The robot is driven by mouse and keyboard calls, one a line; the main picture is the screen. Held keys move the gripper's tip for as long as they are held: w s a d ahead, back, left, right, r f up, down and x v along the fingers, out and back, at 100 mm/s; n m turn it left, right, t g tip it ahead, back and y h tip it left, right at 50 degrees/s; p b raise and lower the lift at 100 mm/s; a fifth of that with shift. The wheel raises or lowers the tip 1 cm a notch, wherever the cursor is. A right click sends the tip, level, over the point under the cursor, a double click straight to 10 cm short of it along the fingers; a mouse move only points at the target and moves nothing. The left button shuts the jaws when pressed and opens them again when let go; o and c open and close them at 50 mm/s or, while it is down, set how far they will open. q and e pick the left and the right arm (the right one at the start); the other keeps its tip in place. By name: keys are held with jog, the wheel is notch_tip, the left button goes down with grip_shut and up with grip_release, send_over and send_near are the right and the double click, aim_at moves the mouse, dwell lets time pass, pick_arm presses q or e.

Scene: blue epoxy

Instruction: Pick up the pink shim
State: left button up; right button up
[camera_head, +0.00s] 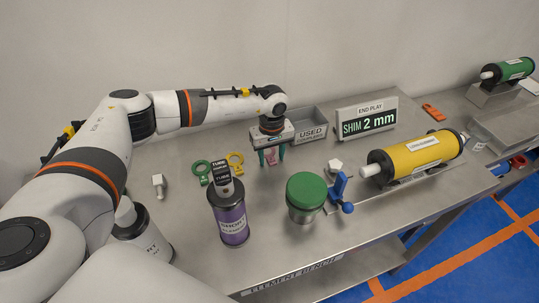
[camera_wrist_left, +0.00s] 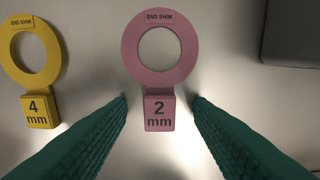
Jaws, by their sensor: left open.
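The pink shim (camera_wrist_left: 160,78) is a flat ring with a tab marked "2 mm" and a label "END SHIM". It lies on the grey bench top. In the head view the pink shim (camera_head: 270,157) shows only in part, under my left gripper (camera_head: 272,155). In the left wrist view my left gripper (camera_wrist_left: 160,102) is open. Its two green fingers stand on either side of the tab, apart from it. The sign (camera_head: 366,119) reads "END PLAY SHIM 2 mm". My right gripper is not in view.
A yellow shim (camera_wrist_left: 36,60) marked "4 mm" lies to the left, with a green shim (camera_head: 201,170) beyond it. A grey bin (camera_head: 311,119) labelled "USED COUPLERS" stands close behind. A purple canister (camera_head: 231,222) and a green-lidded jar (camera_head: 305,203) stand in front.

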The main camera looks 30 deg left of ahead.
pick_arm(q)
jog(key=shift+c, duration=0.4)
grip_shut()
